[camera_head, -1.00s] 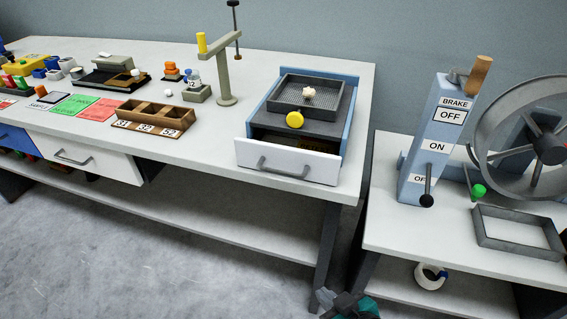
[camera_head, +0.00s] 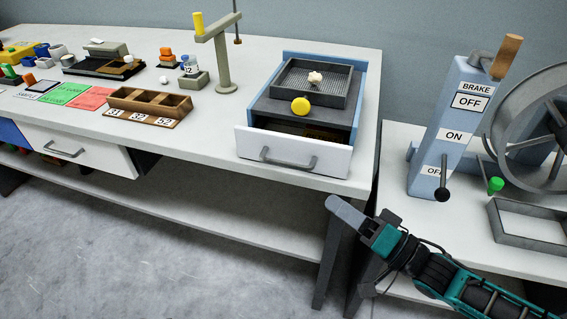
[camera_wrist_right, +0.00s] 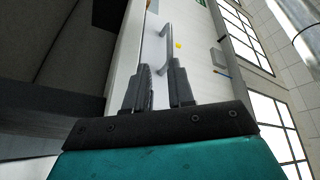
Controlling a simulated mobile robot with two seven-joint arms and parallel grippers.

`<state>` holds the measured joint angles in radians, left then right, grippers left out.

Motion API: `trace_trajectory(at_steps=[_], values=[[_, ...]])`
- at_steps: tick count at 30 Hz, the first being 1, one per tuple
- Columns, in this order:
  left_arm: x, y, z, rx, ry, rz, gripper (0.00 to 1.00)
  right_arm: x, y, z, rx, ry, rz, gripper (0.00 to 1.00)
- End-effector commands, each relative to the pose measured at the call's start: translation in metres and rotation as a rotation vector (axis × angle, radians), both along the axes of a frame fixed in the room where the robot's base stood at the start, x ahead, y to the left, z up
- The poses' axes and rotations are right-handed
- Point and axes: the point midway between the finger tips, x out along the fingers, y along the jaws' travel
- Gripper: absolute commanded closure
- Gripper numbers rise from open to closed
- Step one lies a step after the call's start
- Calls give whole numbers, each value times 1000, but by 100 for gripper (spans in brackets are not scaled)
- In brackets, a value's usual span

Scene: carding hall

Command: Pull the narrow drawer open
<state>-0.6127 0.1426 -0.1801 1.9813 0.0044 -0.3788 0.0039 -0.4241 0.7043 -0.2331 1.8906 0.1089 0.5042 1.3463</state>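The narrow drawer (camera_head: 325,160) has a white front with a grey bar handle (camera_head: 288,162). It sits in a blue-sided housing (camera_head: 358,98) at the right end of the long table. Its front stands a little out from the housing, with a dark gap behind it. My right gripper (camera_head: 346,212) is below and to the right of the drawer front, apart from the handle. In the right wrist view its two fingers (camera_wrist_right: 160,85) stand apart with nothing between them; a white surface with grey bars shows beyond the tips. My left gripper is not in view.
A wider white drawer (camera_head: 75,148) is at left under the tabletop. A side table with a brake post (camera_head: 448,130) and a wheel stands right. Floor in front is free.

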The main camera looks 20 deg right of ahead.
Motion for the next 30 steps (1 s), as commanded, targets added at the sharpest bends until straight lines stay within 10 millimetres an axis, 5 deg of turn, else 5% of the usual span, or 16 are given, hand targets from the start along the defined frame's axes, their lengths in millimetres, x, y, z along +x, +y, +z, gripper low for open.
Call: trace_trajectory(at_steps=[8, 30], values=[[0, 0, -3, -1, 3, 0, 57, 6, 3, 14, 90, 3, 65, 77], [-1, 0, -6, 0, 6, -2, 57, 95, 70, 37, 87, 5, 62, 77]])
